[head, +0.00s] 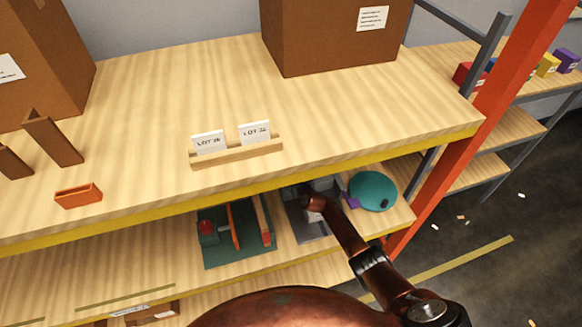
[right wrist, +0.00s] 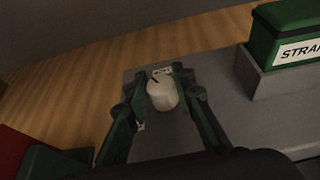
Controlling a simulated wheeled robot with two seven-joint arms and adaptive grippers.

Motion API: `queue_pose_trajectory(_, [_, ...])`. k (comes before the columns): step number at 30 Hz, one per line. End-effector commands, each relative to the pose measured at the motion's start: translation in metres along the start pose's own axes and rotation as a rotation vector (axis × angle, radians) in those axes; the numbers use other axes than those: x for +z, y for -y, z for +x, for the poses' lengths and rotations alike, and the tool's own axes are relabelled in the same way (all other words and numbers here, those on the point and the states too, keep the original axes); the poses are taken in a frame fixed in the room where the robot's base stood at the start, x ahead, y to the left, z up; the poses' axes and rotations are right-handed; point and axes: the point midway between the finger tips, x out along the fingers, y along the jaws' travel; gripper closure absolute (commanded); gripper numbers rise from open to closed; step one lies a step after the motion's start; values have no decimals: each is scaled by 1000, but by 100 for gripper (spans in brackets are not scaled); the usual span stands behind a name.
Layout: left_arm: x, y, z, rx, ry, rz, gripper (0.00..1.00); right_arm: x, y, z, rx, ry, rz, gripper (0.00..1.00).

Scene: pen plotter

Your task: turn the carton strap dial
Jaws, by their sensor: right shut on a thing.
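In the right wrist view a pale round dial (right wrist: 162,93) with a dark pointer mark stands on a grey base plate (right wrist: 226,120). My right gripper (right wrist: 163,88) has one dark green finger on each side of the dial and is shut on it. A small label shows just behind the dial. In the head view my right arm reaches down to the grey unit (head: 308,228) on the lower shelf, and the arm hides the dial and the fingers. My left gripper is not in view.
A green box (right wrist: 285,35) lettered "STRA..." stands right of the dial. On the lower shelf (head: 150,270), a green-based device (head: 240,255) sits left of the grey unit and a teal round object (head: 372,190) right. The upper shelf's yellow edge (head: 340,173) overhangs them.

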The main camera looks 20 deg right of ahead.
Motion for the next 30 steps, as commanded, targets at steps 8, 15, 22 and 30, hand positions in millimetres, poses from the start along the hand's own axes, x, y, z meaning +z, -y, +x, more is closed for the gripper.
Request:
queue_pose_trajectory(8, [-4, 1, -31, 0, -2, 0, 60, 4, -2, -1, -102, -1, 42, 100])
queue_pose_trajectory(15, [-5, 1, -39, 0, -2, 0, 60, 3, -4, 1, -240, 0, 101, 100])
queue_pose_trajectory(22, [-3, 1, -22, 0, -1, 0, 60, 0, -4, 3, -405, 2, 169, 100])
queue_pose_trajectory(30, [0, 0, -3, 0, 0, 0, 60, 0, -2, 2, -534, 3, 220, 100])
